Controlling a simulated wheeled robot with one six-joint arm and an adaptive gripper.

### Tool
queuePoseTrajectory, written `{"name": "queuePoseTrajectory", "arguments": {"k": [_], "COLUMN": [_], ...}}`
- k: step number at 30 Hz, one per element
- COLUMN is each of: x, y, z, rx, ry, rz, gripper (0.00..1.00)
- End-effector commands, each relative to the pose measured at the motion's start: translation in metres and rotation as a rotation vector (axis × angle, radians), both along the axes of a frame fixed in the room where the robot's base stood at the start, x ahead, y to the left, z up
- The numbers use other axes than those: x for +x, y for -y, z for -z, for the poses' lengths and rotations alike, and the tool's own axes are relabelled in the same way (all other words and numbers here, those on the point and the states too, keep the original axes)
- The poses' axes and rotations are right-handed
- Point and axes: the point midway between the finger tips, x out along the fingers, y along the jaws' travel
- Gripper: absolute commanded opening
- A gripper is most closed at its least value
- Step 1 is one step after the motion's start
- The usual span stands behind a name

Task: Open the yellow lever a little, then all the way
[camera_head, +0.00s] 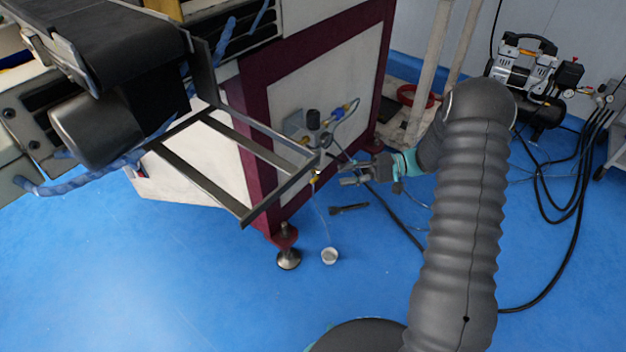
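A small yellow piece (315,180), which looks like the lever, sits below the air regulator unit (314,120) on the side of the maroon and white machine. It is too small here to tell how far it is turned. My gripper (343,174) is just right of it, with its fingers pointing left toward it. The two fingers are apart, with a visible gap and nothing seen between them. I cannot tell whether a fingertip touches the yellow piece.
A dark metal frame (245,165) juts from the machine, close to the yellow piece. A thin clear tube hangs down toward a small white cup (330,256) on the blue floor. A compressor (535,85) with black hoses stands at the right. The front floor is clear.

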Motion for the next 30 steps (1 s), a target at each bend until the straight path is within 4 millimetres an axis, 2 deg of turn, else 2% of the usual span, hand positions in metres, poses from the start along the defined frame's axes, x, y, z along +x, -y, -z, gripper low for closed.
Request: {"name": "queuePoseTrajectory", "arguments": {"k": [9,15,21,29,30], "x": [-0.008,-0.012,-0.013,-0.013,-0.013], "y": [-0.059,-0.084,-0.094,-0.095,-0.095], "z": [0.007,0.011,0.013,0.013,0.013], "rx": [-0.001,-0.001,-0.002,-0.001,-0.001], "ry": [-0.002,-0.001,-0.001,-0.001,-0.001], "rz": [-0.003,-0.002,0.001,0.001,0.001], "gripper": [0.38,0.38,0.38,0.38,0.31]}}
